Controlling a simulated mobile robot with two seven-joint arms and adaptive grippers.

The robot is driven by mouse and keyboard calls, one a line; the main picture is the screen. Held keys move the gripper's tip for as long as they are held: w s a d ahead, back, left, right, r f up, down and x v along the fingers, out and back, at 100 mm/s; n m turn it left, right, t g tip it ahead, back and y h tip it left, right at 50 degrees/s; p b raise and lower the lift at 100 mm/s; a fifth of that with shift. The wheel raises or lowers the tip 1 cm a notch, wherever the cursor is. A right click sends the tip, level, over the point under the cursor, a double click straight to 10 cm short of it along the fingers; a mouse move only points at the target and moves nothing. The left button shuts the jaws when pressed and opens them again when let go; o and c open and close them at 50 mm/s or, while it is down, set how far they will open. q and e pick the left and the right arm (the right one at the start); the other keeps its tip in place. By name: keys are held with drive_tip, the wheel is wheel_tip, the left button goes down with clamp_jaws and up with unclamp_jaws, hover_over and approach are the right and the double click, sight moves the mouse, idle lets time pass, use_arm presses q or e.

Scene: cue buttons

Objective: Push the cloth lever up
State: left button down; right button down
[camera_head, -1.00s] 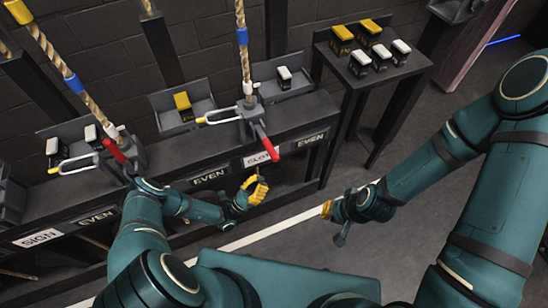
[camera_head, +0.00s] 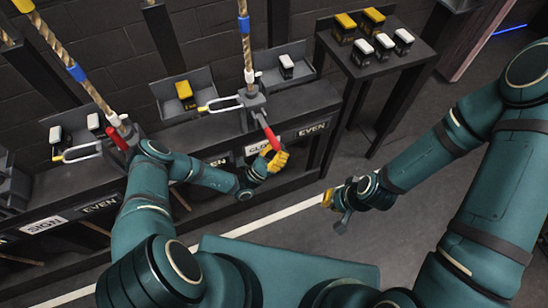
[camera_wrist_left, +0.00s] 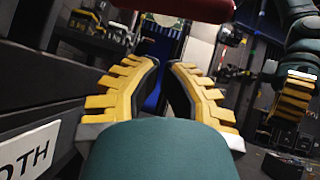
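The cloth lever, a red-handled lever (camera_head: 269,137), juts down toward me from a grey bracket on the dark bench, over the partly hidden CLOTH sign (camera_head: 256,149). The sign's end, "OTH" (camera_wrist_left: 27,155), shows in the left wrist view. My left gripper (camera_head: 278,160) is just below the handle's tip. In the left wrist view its yellow fingers (camera_wrist_left: 163,85) are apart with nothing between them, and the red handle (camera_wrist_left: 180,7) crosses above them. I cannot tell whether they touch. My right gripper (camera_head: 328,199) hangs over the floor, away from the bench; its opening is unclear.
Another red lever (camera_head: 117,138) is further left on the bench. Ropes with coloured bands (camera_head: 247,45) hang above both levers. Trays hold yellow and white blocks (camera_head: 184,95). A side table (camera_head: 376,75) carries several blocks at the upper right. The floor on the right is open.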

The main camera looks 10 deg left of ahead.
sight(275, 145)
use_arm(q)
drive_tip(key=shift+s+a+r, duration=0.15)
drive_tip(key=shift+a+r, duration=0.2)
drive_tip(key=shift+r, duration=0.25)
drive_tip(key=shift+s+a+r, duration=0.1)
drive_tip(key=shift+a+r, duration=0.2)
drive_tip(key=shift+r, duration=0.3)
use_arm(e)
drive_tip(key=shift+s+r, duration=0.1)
drive_tip(key=shift+r, duration=0.1)
use_arm(q)
drive_tip(key=shift+a+r+n+p, duration=0.1)
drive_tip(key=shift+r+n+p, duration=0.05)
drive_tip(key=shift+n+p, duration=0.15)
drive_tip(key=shift+r+n+t+y, duration=0.25)
drive_tip(key=shift+n+t+y, duration=0.25)
use_arm(e)
drive_tip(key=shift+d+r, duration=0.45)
